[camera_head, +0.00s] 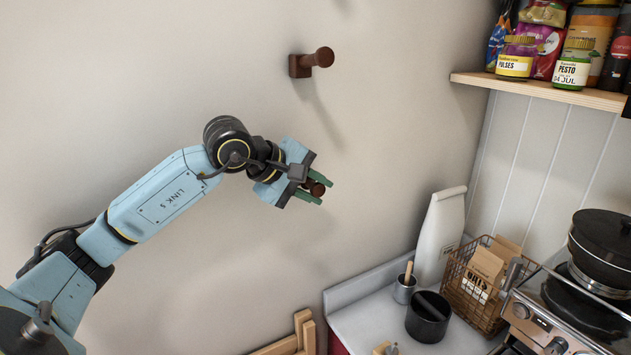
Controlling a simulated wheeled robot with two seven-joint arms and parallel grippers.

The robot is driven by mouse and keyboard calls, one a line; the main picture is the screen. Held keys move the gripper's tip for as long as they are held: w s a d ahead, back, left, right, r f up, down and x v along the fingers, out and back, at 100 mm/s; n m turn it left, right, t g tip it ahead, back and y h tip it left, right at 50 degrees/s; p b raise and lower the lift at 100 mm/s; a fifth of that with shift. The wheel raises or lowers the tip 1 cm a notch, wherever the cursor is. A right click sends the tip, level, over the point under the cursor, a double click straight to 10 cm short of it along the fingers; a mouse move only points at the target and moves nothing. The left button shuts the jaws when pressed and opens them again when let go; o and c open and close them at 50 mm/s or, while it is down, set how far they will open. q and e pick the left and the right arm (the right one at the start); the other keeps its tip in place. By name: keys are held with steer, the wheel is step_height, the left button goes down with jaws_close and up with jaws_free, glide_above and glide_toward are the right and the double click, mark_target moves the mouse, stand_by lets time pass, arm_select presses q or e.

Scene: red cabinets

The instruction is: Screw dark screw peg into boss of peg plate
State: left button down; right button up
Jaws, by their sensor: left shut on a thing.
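My left gripper (315,187), with green fingertips, is shut on a dark brown screw peg (318,189) close to the wall. The peg's rounded end shows between the fingers. The rest of it is hidden by the gripper, so I cannot tell whether it touches a boss or plate there. Higher on the wall is a square brown peg plate (299,66) with a round-headed brown peg (322,57) sticking out of it. My right gripper is not in view.
A shelf (545,91) with jars and packets is at the upper right. Below are a counter (372,318) with a dark pot (428,317), a white bag (441,235), a wire basket (478,290) and a stove with pans (603,240). The wall around the gripper is clear.

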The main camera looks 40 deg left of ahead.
arm_select(q)
steer(key=shift+w+a+r+p, duration=0.1)
steer(key=shift+a+r+p, duration=0.1)
steer(key=shift+p, duration=0.2)
steer(key=shift+r+g+y, duration=0.2)
steer(key=shift+g+y, duration=0.2)
steer(key=shift+g, duration=0.2)
steer(key=shift+f+g+y, duration=0.2)
steer(key=shift+g+y, duration=0.4)
steer(key=shift+g, duration=1)
steer(key=g, duration=0.1)
steer(key=g+y, duration=0.1)
steer(key=g, duration=0.1)
steer(key=shift+w+d+r, duration=0.15)
steer(key=c, duration=1.1)
jaws_free()
steer(key=shift+a+f, duration=0.2)
steer(key=shift+f, duration=0.1)
steer(key=shift+d, duration=0.1)
